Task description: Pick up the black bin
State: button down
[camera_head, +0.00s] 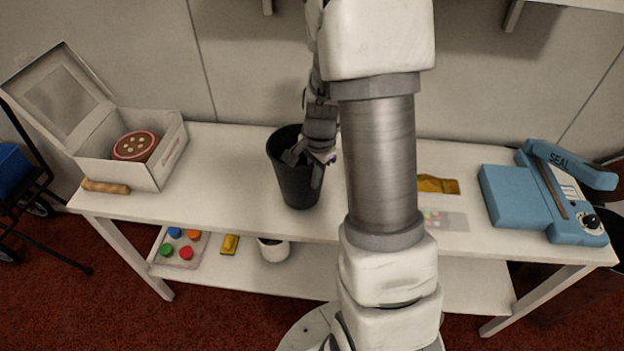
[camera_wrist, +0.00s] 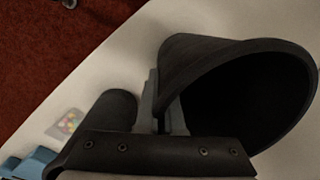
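The black bin (camera_head: 291,183) stands upright on the white table, left of my arm. It also shows in the wrist view (camera_wrist: 240,88), with its open mouth turned towards the camera. My gripper (camera_head: 305,166) is at the bin's right rim, with its fingers on either side of the wall. In the wrist view the grey finger pads (camera_wrist: 164,115) are close together with the bin wall between them, so the gripper looks shut on the rim. The finger inside the bin is partly lost against the black. I cannot tell whether the bin's base touches the table.
An open cake box (camera_head: 165,165) with a cake (camera_head: 135,146) and a rolling pin (camera_head: 106,187) are at the left of the table. A blue sealer (camera_head: 520,195) stands at the right. A white pot (camera_head: 273,250) and other items sit on the lower shelf.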

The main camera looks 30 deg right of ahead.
jog(key=shift+r, duration=0.6)
jog(key=shift+w+r, duration=0.1)
jog(key=shift+r, duration=0.8)
jog(key=w+d+r, duration=0.3)
jog(key=d+r, duration=0.3)
jog(key=d, duration=0.5)
jog(key=shift+r+p, duration=0.3)
jog(key=shift+p, duration=0.05)
jog(key=shift+w, duration=0.1)
dwell(0.4)
